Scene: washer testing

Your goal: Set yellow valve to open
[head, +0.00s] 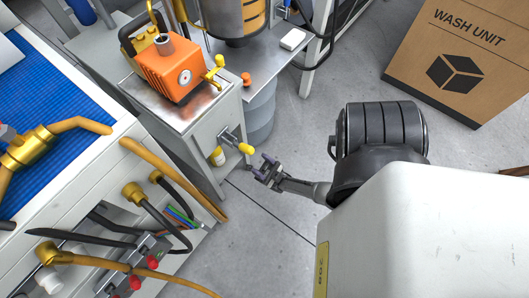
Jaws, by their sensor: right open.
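A valve with a yellow-tipped handle (246,148) sticks out from the side of the grey cabinet on a metal fitting (230,137). Its handle points right and slightly down. My right gripper (265,169) is open and empty, just below and to the right of the yellow tip, with a small gap showing between them. Another yellow valve-like fitting (215,72) sits on the right of the orange pump, higher up. I cannot tell from the picture which way the handle counts as open. My left gripper is not in view.
The orange pump (172,72) stands on the cabinet top (199,105). A bench with a blue mat (48,80), hoses and brass fittings is at the left. A wash unit carton (461,65) stands at the upper right. Floor (265,240) is clear below the gripper.

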